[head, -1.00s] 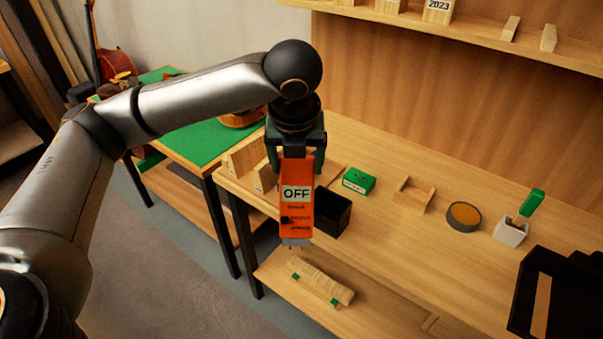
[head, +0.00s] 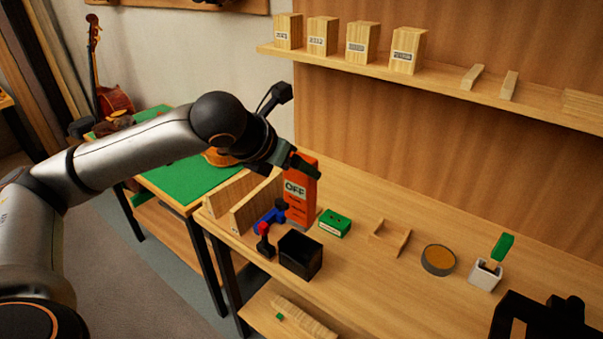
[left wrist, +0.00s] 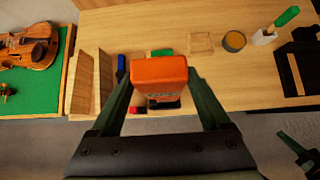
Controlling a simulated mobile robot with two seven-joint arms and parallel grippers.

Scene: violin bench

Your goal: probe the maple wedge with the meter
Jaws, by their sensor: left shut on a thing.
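The orange meter (head: 297,205) is upright, its display reading OFF, and also shows in the left wrist view (left wrist: 160,70). My left gripper (head: 300,166) is shut on its upper part. The meter's lower end is close to the bench top; I cannot tell whether it touches anything. Two pale wooden wedge-shaped pieces, a rear one (head: 230,190) and a front one (head: 256,205), stand on the bench left of the meter, apart from it. I cannot tell which is the maple wedge. My right gripper (left wrist: 298,145) seems to be at the left wrist view's lower right edge, partly cut off.
A blue tool (head: 272,216), a red-topped piece (head: 264,230) and an open black box (head: 301,254) are close to the meter. A green box (head: 335,223), wooden holder (head: 390,238), round tin (head: 438,260) and white holder (head: 486,275) stand rightward. A shelf (head: 440,80) runs above.

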